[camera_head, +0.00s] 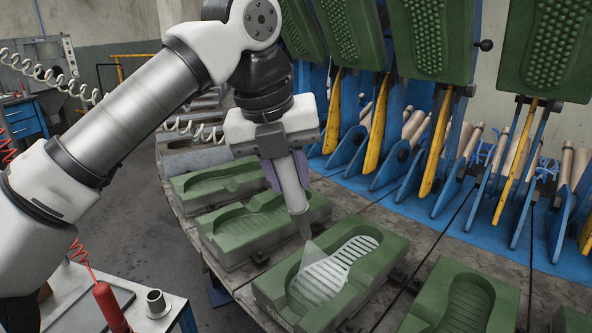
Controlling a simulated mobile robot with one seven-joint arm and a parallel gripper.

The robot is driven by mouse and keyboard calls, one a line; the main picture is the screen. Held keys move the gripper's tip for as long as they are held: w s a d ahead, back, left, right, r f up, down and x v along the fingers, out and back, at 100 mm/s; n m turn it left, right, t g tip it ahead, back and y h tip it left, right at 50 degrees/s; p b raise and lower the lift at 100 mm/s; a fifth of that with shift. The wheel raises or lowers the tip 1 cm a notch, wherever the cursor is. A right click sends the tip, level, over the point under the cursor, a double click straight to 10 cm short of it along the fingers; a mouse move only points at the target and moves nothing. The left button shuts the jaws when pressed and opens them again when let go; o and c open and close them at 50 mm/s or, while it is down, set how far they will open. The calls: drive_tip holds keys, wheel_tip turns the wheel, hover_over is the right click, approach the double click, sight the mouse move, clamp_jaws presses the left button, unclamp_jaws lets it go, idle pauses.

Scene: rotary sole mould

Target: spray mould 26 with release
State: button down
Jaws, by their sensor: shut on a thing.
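My gripper (287,170) is shut on a grey cylindrical spray tool (293,196), which points down and a little right. A pale, see-through cone of spray (318,275) spreads from its tip onto a green mould (375,268). The ribbed sole cavity of this mould looks whitish over much of its length. The tool tip is above the mould's left side and apart from it. No number is readable on any mould, so I cannot tell from markings which is 26.
Other green moulds (262,222) stand left of the sprayed one, and another (462,300) stands to its right. Raised green studded lids (435,35) on blue arms and yellow bars (375,125) rise behind. A small table with a red bottle (109,306) and a metal cup (157,302) is at lower left.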

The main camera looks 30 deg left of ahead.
drive_tip(key=shift+s+a+b, duration=0.1)
drive_tip(key=shift+s+a, duration=0.1)
drive_tip(key=shift+s, duration=0.6)
drive_tip(key=shift+s+a+b, duration=0.15)
drive_tip(key=shift+s+a, duration=0.05)
drive_tip(key=shift+s, duration=0.65)
drive_tip(key=shift+s+a+b, duration=0.1)
drive_tip(key=shift+s+a, duration=0.1)
drive_tip(key=shift+s, duration=0.6)
drive_tip(key=c, duration=1.8)
unclamp_jaws()
drive_tip(key=shift+c, duration=0.7)
drive_tip(key=s+a+r+p, duration=0.1)
drive_tip(key=s+a+r, duration=0.1)
drive_tip(key=s, duration=0.5)
drive_tip(key=shift+s+r+p, duration=0.35)
drive_tip(key=shift+s+r, duration=0.05)
drive_tip(key=shift+r, duration=0.1)
